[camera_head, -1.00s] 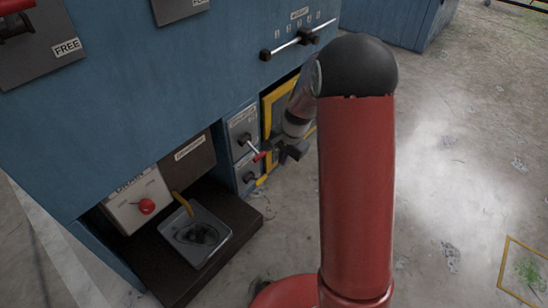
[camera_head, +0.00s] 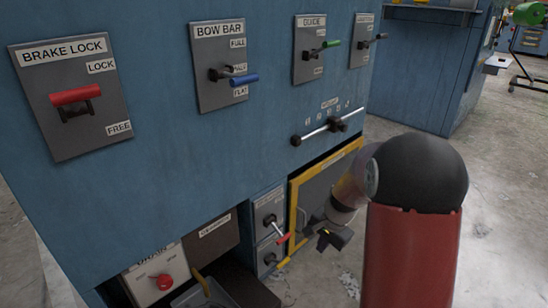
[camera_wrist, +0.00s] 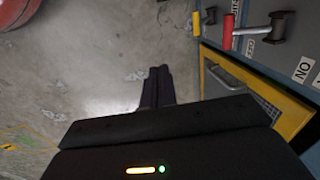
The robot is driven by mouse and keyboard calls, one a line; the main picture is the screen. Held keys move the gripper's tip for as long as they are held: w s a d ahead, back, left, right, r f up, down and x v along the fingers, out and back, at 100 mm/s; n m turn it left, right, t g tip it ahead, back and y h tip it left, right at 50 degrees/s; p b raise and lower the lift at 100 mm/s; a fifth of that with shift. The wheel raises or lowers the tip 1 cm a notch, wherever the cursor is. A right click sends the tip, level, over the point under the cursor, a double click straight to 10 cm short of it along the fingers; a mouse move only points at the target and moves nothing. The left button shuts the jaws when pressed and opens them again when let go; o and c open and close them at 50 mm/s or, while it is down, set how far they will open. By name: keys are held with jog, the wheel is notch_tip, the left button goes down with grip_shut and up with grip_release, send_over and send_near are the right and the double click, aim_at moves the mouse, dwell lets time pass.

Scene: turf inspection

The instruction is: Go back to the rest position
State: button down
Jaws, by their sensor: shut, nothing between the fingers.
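My gripper (camera_head: 324,241) is dark and shows at the end of my red arm, in front of the low right part of the blue machine. In the wrist view its fingers (camera_wrist: 158,74) are together and empty, pointing over bare floor. A small lever with a red tip (camera_head: 283,238) sits on a grey plate just left of my gripper, with a gap between them. It also shows in the wrist view, where the red lever (camera_wrist: 228,32) is at upper right, apart from the fingers. My arm's black elbow hides part of the scene at right.
A yellow-framed door (camera_head: 294,215) is behind my gripper. The blue machine (camera_head: 180,150) carries the BRAKE LOCK lever (camera_head: 76,95), BOW BAR lever (camera_head: 244,80) and a slider (camera_head: 337,125). A drain box with a red knob (camera_head: 164,282) is low at left. Concrete floor (camera_head: 500,210) is open at right.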

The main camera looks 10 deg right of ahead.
jog(key=s+a+r+n+t+p, duration=0.1)
jog(key=s+a+r+n+p, duration=0.2)
jog(key=s+r, duration=0.9)
jog(key=s+a+r+n+t+h+p, duration=0.1)
jog(key=s+a+r+n+t+p, duration=0.1)
jog(key=s+a+r+n+p, duration=0.2)
jog(key=s+r+n, duration=0.3)
jog(key=s+r, duration=0.5)
jog(key=r, duration=0.3)
jog(key=shift+n+t+p, duration=0.3)
jog(key=shift+n, duration=0.1)
